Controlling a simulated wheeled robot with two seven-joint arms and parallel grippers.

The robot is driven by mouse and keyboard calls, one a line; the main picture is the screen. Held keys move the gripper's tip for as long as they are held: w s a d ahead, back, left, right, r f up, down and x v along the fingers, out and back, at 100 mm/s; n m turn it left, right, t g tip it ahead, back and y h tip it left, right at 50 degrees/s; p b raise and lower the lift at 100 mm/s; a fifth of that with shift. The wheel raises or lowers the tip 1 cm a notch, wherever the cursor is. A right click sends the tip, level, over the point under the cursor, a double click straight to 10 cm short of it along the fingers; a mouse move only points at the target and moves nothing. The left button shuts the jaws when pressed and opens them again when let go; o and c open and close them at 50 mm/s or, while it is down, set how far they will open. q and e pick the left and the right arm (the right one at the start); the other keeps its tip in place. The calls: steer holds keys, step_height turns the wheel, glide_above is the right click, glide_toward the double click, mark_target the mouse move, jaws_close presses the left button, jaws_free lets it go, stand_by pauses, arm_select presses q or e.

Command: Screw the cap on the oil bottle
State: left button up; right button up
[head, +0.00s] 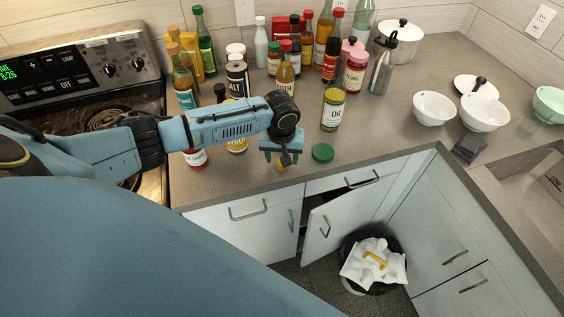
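The oil bottle (333,112) stands upright on the counter, labelled OIL, with yellow-green contents and no cap visible on its top. A green cap (322,153) lies on the counter just in front of the bottle, near the counter's front edge. My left gripper (281,159) points down near the front edge, to the left of the green cap and apart from it. A small yellowish thing shows just below its fingers; I cannot tell whether it is held. The finger opening is too small and hidden to judge. My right gripper is not in view.
Several bottles and jars (285,77) crowd the counter behind and left of my arm. A stove (75,65) is at left. A steel bottle (383,66), white bowls (433,108) and a sink (530,165) are right. A cabinet door (333,222) hangs open above a bin (352,283).

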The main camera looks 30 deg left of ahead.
arm_select(q)
steer(key=shift+w+f, duration=0.1)
steer(key=shift+f, duration=0.8)
steer(key=c, duration=1)
